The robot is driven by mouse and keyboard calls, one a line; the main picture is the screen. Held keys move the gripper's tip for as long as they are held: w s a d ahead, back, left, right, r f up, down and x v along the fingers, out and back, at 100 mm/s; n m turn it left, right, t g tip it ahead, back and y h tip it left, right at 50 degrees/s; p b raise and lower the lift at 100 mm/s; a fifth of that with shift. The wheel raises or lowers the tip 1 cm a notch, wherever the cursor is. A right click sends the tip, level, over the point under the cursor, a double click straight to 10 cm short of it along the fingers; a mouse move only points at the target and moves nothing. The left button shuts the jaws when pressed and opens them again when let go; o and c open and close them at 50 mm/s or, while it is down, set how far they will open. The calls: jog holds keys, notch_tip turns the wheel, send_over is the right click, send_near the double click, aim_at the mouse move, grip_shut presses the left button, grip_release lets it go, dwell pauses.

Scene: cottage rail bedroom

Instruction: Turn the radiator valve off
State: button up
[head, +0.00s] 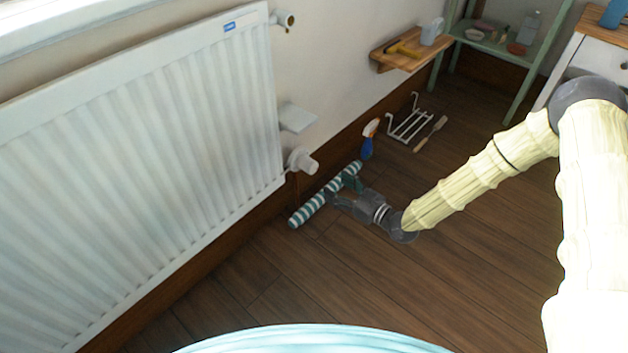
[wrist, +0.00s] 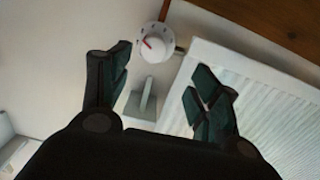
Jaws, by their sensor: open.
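The white radiator (head: 140,150) hangs on the wall at the left in the head view. Its valve (head: 302,161) is a white knob at the radiator's lower right corner. In the wrist view the valve's round dial (wrist: 152,45) faces me, with markings and a red mark at its left. My gripper (head: 342,190) is open and empty, to the right of and below the valve in the head view. In the wrist view its fingers (wrist: 158,66) stand apart, with the dial beyond and between their tips. I see no contact. The dial's numbers are too small to read.
A striped roll (head: 308,209) lies on the floor behind my gripper. A wooden shelf (head: 385,66) projects from the wall.

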aim_at(315, 169)
jog(key=shift+n, duration=0.3)
jog(key=b+x, duration=0.1)
jog(key=x, duration=0.2)
jog(key=b+x, duration=0.2)
jog(key=x, duration=0.1)
jog(key=w+b+x, duration=0.1)
jog(key=b+x, duration=0.1)
jog(key=x, duration=0.2)
jog(key=shift+d, duration=0.35)
jog(key=shift+w+a+r+b, duration=0.1)
jog(key=shift+w+a+b, duration=0.2)
jog(key=shift+w+a, duration=0.1)
jog(key=c, duration=1)
